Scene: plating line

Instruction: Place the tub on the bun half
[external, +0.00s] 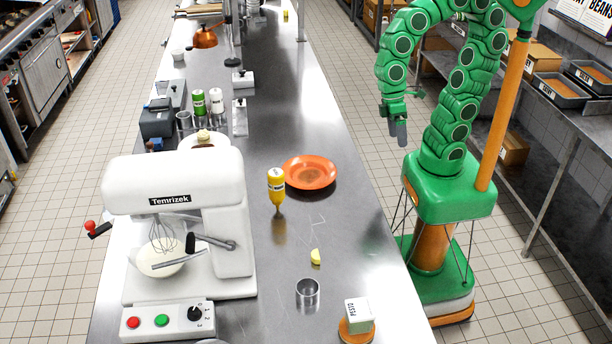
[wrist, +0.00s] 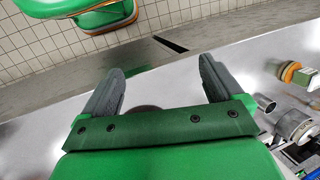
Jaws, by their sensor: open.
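A white tub with a green label reading "PESTO" (external: 358,312) sits upright on top of a round orange-brown bun half (external: 345,334) at the near right corner of the steel counter. In the wrist view the tub (wrist: 303,77) and the bun half (wrist: 287,72) show small at the right edge, touching each other. My gripper (external: 397,130) hangs in the air beyond the counter's right edge, well apart from the tub. In the wrist view its two grey fingers (wrist: 160,75) are spread wide with nothing between them.
On the counter (external: 330,210) stand an orange plate (external: 310,172), a yellow bottle (external: 276,187), a small yellow piece (external: 315,257), a metal cup (external: 307,291) and a large white mixer (external: 180,220). The metal cup is nearest the tub. Counter around the plate is mostly clear.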

